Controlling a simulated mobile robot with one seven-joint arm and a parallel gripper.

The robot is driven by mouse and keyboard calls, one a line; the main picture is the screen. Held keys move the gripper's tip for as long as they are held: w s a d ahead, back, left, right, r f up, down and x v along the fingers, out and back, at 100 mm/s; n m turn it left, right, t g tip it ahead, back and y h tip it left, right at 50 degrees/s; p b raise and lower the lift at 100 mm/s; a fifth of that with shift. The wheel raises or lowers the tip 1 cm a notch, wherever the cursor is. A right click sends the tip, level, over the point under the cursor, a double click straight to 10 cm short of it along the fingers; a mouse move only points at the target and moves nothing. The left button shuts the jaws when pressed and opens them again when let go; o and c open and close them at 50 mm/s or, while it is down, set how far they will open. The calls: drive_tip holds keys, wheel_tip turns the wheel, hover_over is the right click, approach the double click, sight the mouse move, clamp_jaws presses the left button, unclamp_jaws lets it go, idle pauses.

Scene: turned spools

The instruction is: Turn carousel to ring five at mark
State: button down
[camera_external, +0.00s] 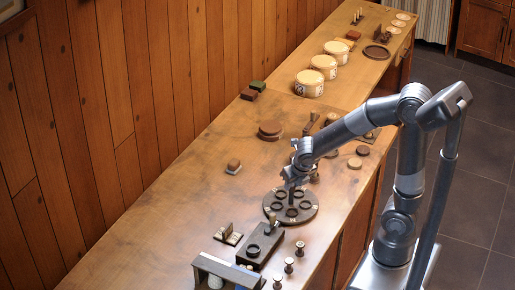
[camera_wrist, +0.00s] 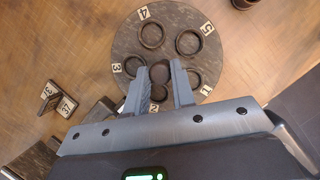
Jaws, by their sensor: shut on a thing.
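The carousel (camera_external: 291,221) is a dark round disc on the bench. It also shows in the wrist view (camera_wrist: 128,48), with several dark rings and small number labels around its rim. Label 5 (camera_wrist: 207,28) is at the upper right, beside a ring (camera_wrist: 188,42). Label 4 (camera_wrist: 143,12) is at the top, label 3 (camera_wrist: 116,67) at the left, label 1 (camera_wrist: 206,90) at the lower right. My gripper (camera_wrist: 162,78) is over the disc, its fingers around a dark knob (camera_wrist: 158,75) near the centre. The fingers partly hide the near rings. I cannot make out the mark.
A dark block with a ring and handle (camera_external: 258,250) stands near the carousel. A small card stand (camera_external: 228,234) is to its left. Several small spools (camera_external: 289,265) stand near the front edge. White round tubs (camera_external: 309,83) stand further back.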

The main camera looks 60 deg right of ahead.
drive_tip(key=shift+d+n+t+y, duration=0.15)
drive_tip(key=shift+n+y, duration=0.25)
drive_tip(key=shift+n, duration=0.75)
drive_tip(key=shift+a+n+t+y, duration=0.15)
drive_tip(key=shift+n+y, duration=0.25)
drive_tip(key=shift+n, duration=0.75)
drive_tip(key=shift+d+n, duration=0.1)
drive_tip(key=shift+n, duration=0.2)
drive_tip(key=c, duration=1.2)
unclamp_jaws()
drive_tip(key=v, duration=1)
drive_tip(key=shift+r, duration=0.4)
drive_tip(key=shift+s+d, duration=0.1)
drive_tip(key=shift+s, duration=0.05)
